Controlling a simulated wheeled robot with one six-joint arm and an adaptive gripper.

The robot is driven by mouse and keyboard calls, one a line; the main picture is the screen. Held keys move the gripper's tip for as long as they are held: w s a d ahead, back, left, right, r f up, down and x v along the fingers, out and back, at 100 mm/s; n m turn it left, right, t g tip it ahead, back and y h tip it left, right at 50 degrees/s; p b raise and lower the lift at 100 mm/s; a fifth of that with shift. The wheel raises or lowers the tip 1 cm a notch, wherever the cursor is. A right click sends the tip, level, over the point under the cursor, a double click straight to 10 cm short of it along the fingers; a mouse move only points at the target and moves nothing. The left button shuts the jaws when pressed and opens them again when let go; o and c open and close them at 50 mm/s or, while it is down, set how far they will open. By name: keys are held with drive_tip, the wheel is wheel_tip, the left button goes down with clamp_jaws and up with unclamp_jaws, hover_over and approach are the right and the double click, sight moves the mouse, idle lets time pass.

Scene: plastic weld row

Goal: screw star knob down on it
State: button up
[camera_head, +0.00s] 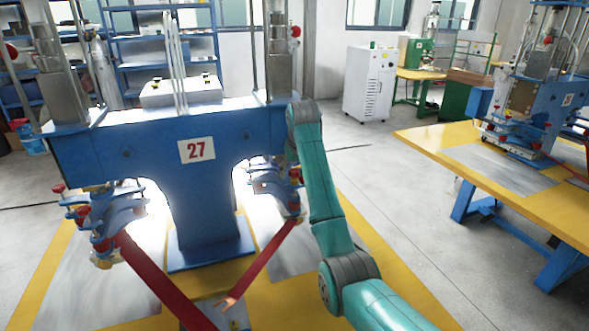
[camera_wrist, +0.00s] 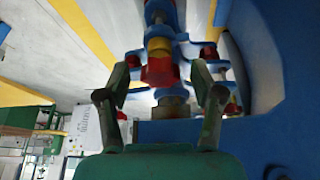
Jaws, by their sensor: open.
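In the wrist view a red knob-like part (camera_wrist: 160,72) with a yellow collar (camera_wrist: 158,46) sits on a blue clamp assembly (camera_wrist: 188,48). I cannot make out a star shape. My gripper (camera_wrist: 160,88) is open, with one finger to each side of the red part and a visible gap on both sides. I cannot tell how far apart they are in depth. In the head view the clamp group (camera_head: 272,182) with red knobs hangs on the right side of the blue machine marked 27 (camera_head: 200,195). My gripper is hidden there behind the machine's right side.
A large blue machine wall (camera_wrist: 285,85) fills the right of the wrist view. A second clamp group (camera_head: 105,215) hangs at the machine's left. Red straps (camera_head: 165,285) slope down in front. A yellow-topped table (camera_head: 450,150) stands right, a white cabinet (camera_head: 368,85) behind.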

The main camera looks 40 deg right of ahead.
drive_tip(key=c, duration=1.2)
drive_tip(key=shift+a, duration=0.1)
drive_tip(key=o, duration=1.6)
drive_tip(key=shift+m, duration=0.3)
drive_tip(key=shift+r, duration=0.1)
drive_tip(key=shift+r, duration=3.4)
